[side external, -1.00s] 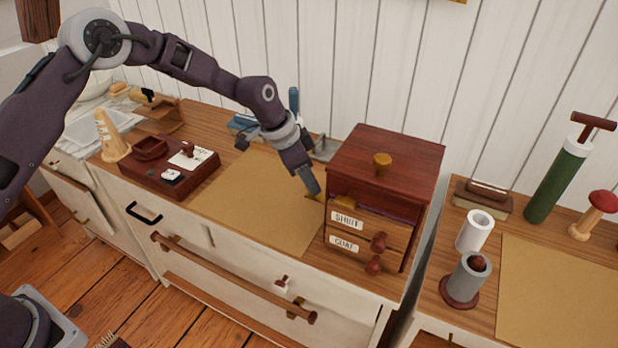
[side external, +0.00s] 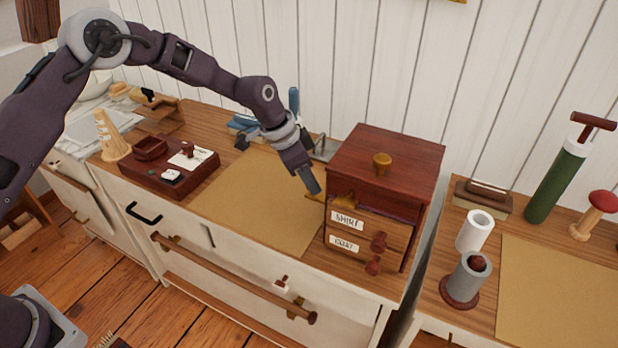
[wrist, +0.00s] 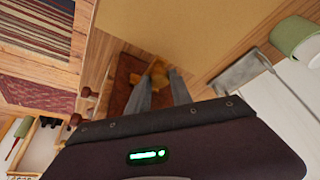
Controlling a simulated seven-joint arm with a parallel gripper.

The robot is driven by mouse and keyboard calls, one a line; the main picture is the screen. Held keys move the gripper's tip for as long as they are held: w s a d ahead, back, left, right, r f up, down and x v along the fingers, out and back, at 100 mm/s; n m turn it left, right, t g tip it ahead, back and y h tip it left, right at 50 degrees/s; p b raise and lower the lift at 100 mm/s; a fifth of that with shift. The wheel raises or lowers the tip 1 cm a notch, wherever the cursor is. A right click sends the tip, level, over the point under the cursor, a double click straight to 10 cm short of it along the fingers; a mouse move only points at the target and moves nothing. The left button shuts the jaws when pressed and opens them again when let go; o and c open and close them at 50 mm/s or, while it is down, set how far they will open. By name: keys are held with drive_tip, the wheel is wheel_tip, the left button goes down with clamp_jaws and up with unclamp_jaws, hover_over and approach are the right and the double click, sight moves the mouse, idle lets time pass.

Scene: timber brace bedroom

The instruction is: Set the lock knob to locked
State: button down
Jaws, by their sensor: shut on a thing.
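A dark red wooden box (side external: 385,155) stands on the counter, with two labelled drawers, SHIRT (side external: 347,221) and COAT (side external: 344,243), below an upper opening. A brass-coloured lock knob (side external: 345,201) shows at the upper left of its front. My gripper (side external: 314,194) reaches down from the left to this brass piece. In the wrist view the two grey fingers of my gripper (wrist: 163,82) sit close about the brass knob (wrist: 158,70). The jaws are shut on it. The fingers partly hide the knob, so any lock marking cannot be read.
Dark red drawer knobs (side external: 379,242) stick out in front. A tan mat (side external: 250,200) lies clear to the left. A grey metal bracket (side external: 325,148) stands behind my gripper. A stamp tray (side external: 165,172) is farther left.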

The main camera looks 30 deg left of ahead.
drive_tip(key=shift+w+a, duration=0.1)
drive_tip(key=shift+w, duration=2.6)
drive_tip(key=shift+r, duration=0.1)
drive_tip(key=c, duration=1.1)
unclamp_jaws()
drive_tip(key=shift+c, duration=0.2)
drive_tip(key=v, duration=0.7)
